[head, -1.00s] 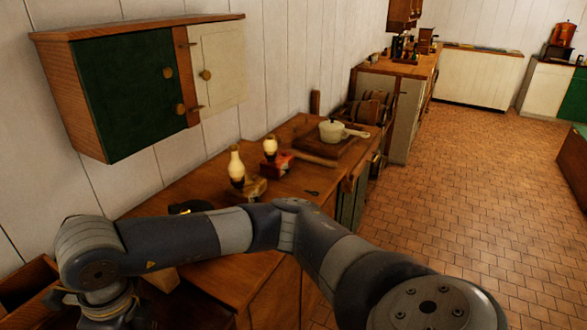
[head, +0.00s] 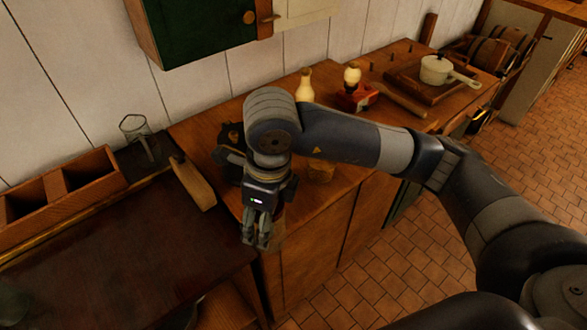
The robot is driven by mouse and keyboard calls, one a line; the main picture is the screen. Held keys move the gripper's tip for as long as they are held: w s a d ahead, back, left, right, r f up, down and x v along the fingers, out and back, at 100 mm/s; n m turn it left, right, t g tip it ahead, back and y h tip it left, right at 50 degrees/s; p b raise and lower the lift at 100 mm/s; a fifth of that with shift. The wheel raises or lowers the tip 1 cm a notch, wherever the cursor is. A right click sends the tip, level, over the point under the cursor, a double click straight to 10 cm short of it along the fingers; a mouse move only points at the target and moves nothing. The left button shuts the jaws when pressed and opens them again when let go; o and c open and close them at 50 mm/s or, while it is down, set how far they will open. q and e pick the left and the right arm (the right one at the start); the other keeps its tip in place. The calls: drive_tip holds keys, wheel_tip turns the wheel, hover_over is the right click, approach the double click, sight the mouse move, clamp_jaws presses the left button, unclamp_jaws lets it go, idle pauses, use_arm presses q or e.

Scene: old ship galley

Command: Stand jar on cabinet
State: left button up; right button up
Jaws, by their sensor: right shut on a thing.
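My right gripper (head: 256,241) points down in front of the wooden counter cabinet (head: 335,215). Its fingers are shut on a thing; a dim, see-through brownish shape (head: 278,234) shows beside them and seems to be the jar. Its outline is hard to make out. The green-doored wall cabinet (head: 200,22) hangs on the white wall at the top, and its top is out of frame. My left gripper is not in view.
A lower dark tabletop (head: 120,255) is at left. Pale bottle (head: 304,84), red item (head: 357,97) and white pot (head: 436,70) stand along the counter.

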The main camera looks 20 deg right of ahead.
drive_tip(key=w+d+f+p, duration=0.1)
drive_tip(key=w+d, duration=0.1)
drive_tip(key=w, duration=0.2)
drive_tip(key=w+d+f+p, duration=0.2)
drive_tip(key=w, duration=0.2)
drive_tip(key=w+d+f+p, duration=0.1)
drive_tip(key=w+d+p, duration=0.1)
drive_tip(key=w+d, duration=0.1)
drive_tip(key=shift+w+f, duration=0.3)
drive_tip(key=shift+w, duration=0.2)
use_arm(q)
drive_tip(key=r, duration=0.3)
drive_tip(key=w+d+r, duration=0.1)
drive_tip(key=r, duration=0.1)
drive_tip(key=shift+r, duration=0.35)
use_arm(e)
drive_tip(key=shift+f, duration=0.1)
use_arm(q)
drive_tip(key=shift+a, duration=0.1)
use_arm(e)
drive_tip(key=shift+f, duration=0.15)
drive_tip(key=o, duration=1.2)
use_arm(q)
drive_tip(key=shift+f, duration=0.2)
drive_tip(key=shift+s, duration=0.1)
